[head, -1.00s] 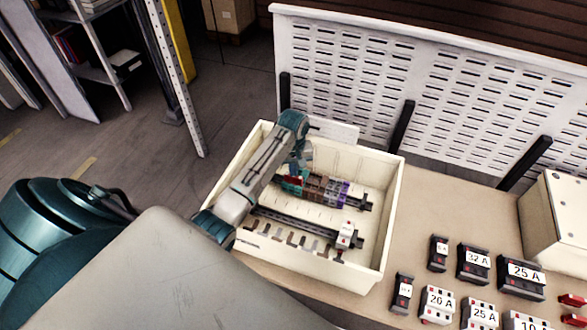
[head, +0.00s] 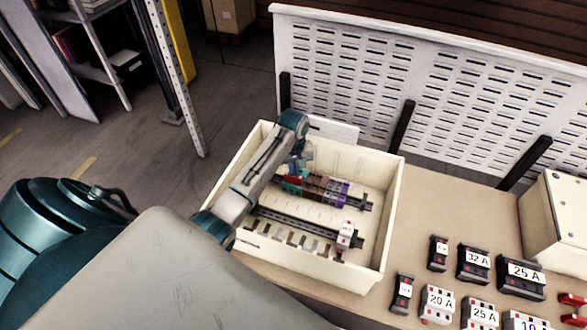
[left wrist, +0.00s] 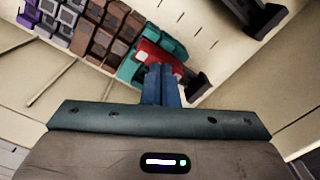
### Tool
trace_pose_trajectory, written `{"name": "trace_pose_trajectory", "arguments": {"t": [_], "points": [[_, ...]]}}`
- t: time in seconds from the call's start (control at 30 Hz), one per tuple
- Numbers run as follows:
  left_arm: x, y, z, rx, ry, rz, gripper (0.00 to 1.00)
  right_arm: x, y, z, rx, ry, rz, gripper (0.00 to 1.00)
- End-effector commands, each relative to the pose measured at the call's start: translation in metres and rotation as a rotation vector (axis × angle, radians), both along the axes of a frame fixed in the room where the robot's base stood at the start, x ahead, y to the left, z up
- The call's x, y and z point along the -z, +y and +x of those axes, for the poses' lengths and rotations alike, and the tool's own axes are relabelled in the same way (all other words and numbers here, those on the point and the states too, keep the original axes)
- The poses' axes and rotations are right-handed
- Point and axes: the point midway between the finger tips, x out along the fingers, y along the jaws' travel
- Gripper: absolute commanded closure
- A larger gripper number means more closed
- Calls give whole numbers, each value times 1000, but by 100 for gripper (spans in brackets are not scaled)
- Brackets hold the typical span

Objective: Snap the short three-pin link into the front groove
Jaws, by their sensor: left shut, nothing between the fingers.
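My left gripper (left wrist: 163,84) is shut and empty, its two blue fingertips together over the end of the terminal row. In the head view my left gripper (head: 294,174) reaches down into the cream box, partly hidden by its own arm. A red piece (left wrist: 150,55), which looks like the link, lies across the teal terminal blocks (left wrist: 168,47) right at the fingertips. I cannot tell whether they touch, or whether its pins sit in the groove. In the head view the red piece (head: 290,181) shows only as a small patch. My right gripper is not in view.
The cream box (head: 385,225) has raised walls around the terminal row (head: 325,188). A second rail (head: 290,222) in front carries a white breaker (head: 345,234). Several loose breakers, one marked 25 A (head: 522,273), stand on the table to the right.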

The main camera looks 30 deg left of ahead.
Motion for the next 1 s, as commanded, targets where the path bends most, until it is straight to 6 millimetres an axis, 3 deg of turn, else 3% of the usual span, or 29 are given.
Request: {"name": "trace_pose_trajectory", "arguments": {"t": [1.0], "points": [[7, 0, -1, 0, 2, -1, 100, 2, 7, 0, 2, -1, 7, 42]]}}
